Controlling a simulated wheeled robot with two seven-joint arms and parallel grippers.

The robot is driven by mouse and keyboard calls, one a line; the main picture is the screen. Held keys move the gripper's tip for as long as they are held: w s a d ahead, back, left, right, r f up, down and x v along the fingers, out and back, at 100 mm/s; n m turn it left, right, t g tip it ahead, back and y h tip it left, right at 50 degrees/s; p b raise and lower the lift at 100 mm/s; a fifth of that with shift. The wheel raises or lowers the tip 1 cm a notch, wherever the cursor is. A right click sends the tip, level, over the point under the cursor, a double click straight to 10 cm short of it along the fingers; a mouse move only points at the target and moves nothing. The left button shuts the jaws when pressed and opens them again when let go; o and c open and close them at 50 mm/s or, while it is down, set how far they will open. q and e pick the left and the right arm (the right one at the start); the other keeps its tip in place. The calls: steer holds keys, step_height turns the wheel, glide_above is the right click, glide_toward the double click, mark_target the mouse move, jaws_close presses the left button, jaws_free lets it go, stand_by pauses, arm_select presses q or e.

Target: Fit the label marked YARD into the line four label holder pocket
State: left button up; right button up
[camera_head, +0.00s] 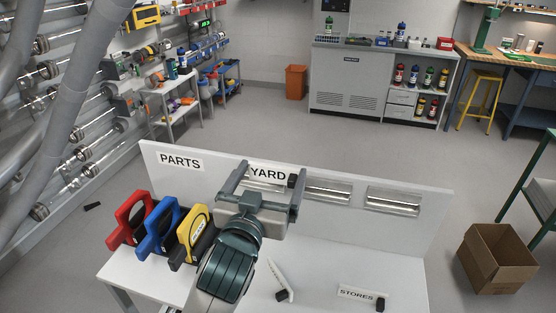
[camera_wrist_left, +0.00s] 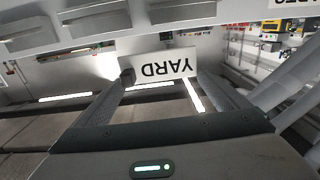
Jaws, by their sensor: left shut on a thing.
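The white label marked YARD (camera_head: 268,173) is held between the fingers of my left gripper (camera_head: 268,186), in front of the upright white panel (camera_head: 432,215). In the left wrist view the YARD label (camera_wrist_left: 165,69) appears upside down, with a dark block at one end, between the fingertips (camera_wrist_left: 162,82). Two bare silver label holder pockets (camera_head: 328,192) and (camera_head: 393,201) show right of the gripper. The panel behind the label is partly hidden. I cannot tell which pocket is line four. My right gripper is not in view.
A PARTS label (camera_head: 180,161) is on the panel's left. Red (camera_head: 128,222), blue (camera_head: 158,228) and yellow (camera_head: 190,237) handled things stand left of my arm. A STORES label (camera_head: 360,292) and another label (camera_head: 278,274) lie on the white bench. A cardboard box (camera_head: 497,260) stands at right.

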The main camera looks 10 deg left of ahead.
mark_target(252, 179)
arm_select(q)
steer(key=s+a+f+p, duration=0.2)
steer(key=a, duration=0.1)
steer(key=s+a+f+p, duration=0.1)
steer(key=a+f+p, duration=0.1)
steer(key=shift+s+a+f, duration=0.25)
steer(key=shift+a+f, duration=0.05)
steer(key=shift+f, duration=0.15)
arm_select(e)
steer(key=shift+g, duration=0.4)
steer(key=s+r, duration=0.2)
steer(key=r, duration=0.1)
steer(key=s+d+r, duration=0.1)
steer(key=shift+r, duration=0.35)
